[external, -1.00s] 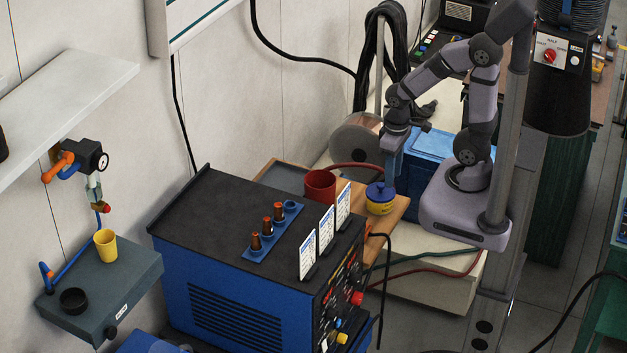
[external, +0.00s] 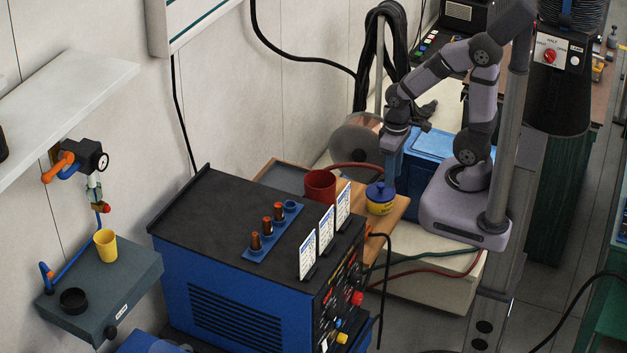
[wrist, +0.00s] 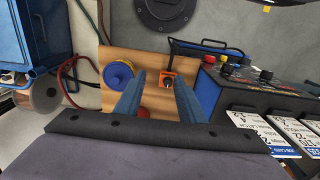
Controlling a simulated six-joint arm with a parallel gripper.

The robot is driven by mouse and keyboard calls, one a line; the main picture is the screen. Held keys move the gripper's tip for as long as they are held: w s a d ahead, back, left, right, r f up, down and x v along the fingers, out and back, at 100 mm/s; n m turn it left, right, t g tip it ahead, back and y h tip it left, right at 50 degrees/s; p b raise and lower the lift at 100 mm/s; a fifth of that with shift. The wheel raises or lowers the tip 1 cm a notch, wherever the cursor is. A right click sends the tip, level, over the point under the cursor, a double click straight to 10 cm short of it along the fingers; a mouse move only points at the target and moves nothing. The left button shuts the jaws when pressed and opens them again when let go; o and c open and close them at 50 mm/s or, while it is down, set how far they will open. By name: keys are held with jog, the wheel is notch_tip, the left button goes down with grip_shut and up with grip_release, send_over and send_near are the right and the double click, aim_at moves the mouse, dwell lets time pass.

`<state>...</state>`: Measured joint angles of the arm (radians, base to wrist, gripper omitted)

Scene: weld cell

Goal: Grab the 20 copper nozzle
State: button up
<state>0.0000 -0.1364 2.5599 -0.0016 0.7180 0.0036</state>
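Three copper nozzles stand upright in a blue rack (external: 262,245) on top of the blue welding machine: a near one (external: 256,242), a middle one (external: 267,226) and a far one (external: 278,212). The rack's far socket (external: 291,205) looks empty. I cannot read which nozzle is the 20. My gripper (external: 390,172) points down over the wooden board, beside the yellow pot with a blue lid and away from the rack. In the wrist view my gripper's blue fingers (wrist: 160,88) are apart with nothing held. The nozzles do not show in that view.
Three white cards (external: 325,231) stand along the machine's right edge, beside the rack. A red cup (external: 320,186) and the yellow pot (external: 380,199) stand on the wooden board (external: 401,208). An orange part (wrist: 178,72) shows beyond the fingers. The machine's dark top (external: 200,215) is clear left of the rack.

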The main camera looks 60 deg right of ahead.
aim_at(291, 206)
jog(key=shift+o, duration=0.5)
jog(key=w+a+m+y+b, duration=0.1)
jog(key=w+a+m+y, duration=0.3)
jog(key=w+a, duration=0.1)
jog(key=w+a+f+m+y+b, duration=0.1)
jog(key=w+a+m+y, duration=0.3)
jog(key=w, duration=0.3)
jog(key=w+a+m+y+b, duration=0.1)
jog(key=w+a+m+y, duration=0.3)
jog(key=w+a+m, duration=0.1)
jog(key=shift+w+a+f+g+y, duration=0.2)
jog(key=shift+w+a+g+y, duration=0.15)
jog(key=shift+w+a, duration=0.35)
jog(key=w+a+m+y+b, duration=0.1)
jog(key=m+y, duration=0.1)
jog(key=w+a+m+y+b, duration=0.1)
jog(key=w+a+y, duration=0.1)
jog(key=shift+w+f+m, duration=0.2)
jog(key=shift+f+m, duration=0.15)
jog(key=shift+m, duration=0.05)
jog(key=shift+w+a+m+y+b, duration=0.15)
jog(key=shift+a+m+y+b, duration=0.15)
jog(key=shift+a+m+y, duration=0.35)
